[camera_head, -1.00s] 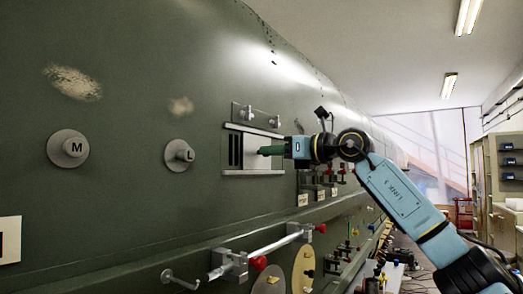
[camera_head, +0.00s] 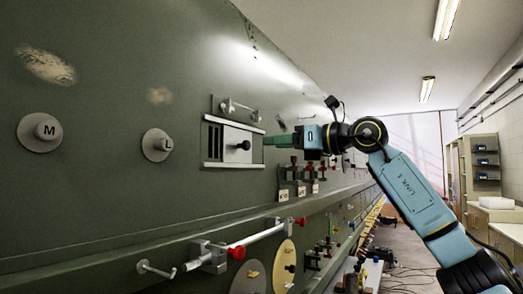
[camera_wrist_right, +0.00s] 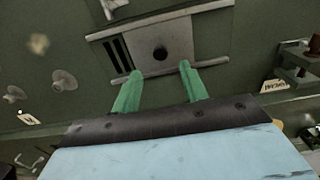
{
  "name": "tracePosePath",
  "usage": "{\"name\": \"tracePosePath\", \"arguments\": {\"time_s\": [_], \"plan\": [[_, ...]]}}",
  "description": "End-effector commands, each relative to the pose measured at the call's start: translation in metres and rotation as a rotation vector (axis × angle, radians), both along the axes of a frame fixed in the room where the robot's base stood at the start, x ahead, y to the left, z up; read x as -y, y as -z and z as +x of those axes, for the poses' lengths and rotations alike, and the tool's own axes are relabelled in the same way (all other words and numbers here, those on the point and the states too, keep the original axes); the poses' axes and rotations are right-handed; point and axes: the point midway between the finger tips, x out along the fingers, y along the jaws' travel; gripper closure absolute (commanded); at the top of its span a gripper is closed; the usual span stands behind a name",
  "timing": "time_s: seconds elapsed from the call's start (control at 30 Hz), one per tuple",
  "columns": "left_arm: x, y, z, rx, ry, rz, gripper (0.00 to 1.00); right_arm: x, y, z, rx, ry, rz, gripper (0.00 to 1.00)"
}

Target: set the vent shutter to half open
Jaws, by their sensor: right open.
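The vent shutter (camera_head: 236,143) is a pale sliding plate with a black knob (camera_head: 243,146), set between two rails on the green fuselage wall. Dark vent slots (camera_head: 214,140) show uncovered at the left of the plate. My right gripper (camera_head: 268,141) has green fingers and stands to the right of the knob, apart from it. In the right wrist view the fingers (camera_wrist_right: 158,88) are spread open and empty, and the knob (camera_wrist_right: 160,53) shows beyond the fingertips, between their lines. My left gripper is not in view.
Round knobs marked M (camera_head: 42,131) and L (camera_head: 157,145) stick out of the wall at the left. A bracket with studs (camera_head: 238,108) sits above the vent. A horizontal bar with red ends (camera_head: 240,244) and small labelled fittings (camera_head: 298,188) lie below. Free room lies right of the wall.

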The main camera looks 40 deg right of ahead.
Motion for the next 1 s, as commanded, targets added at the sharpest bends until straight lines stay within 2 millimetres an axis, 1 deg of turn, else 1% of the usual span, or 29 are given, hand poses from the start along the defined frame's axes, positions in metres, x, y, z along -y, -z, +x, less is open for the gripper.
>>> {"name": "tracePosePath", "arguments": {"time_s": [0.03,0.2,0.3,0.4,0.53,1.0], "plan": [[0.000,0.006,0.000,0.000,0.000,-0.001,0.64,0.005,0.003,-0.012,0.001,0.003,-0.001,0.56],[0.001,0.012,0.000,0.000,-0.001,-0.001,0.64,0.014,0.002,-0.041,0.000,0.003,-0.001,0.56],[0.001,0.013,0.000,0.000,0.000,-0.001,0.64,0.017,0.001,-0.053,0.000,0.001,-0.001,0.56],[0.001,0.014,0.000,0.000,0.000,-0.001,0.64,0.019,0.001,-0.059,-0.001,0.001,-0.001,0.56],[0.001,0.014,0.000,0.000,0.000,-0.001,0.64,0.020,0.000,-0.062,0.000,0.000,-0.001,0.56],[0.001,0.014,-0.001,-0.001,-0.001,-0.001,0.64,0.020,0.000,-0.061,0.000,0.000,-0.001,0.56]]}}
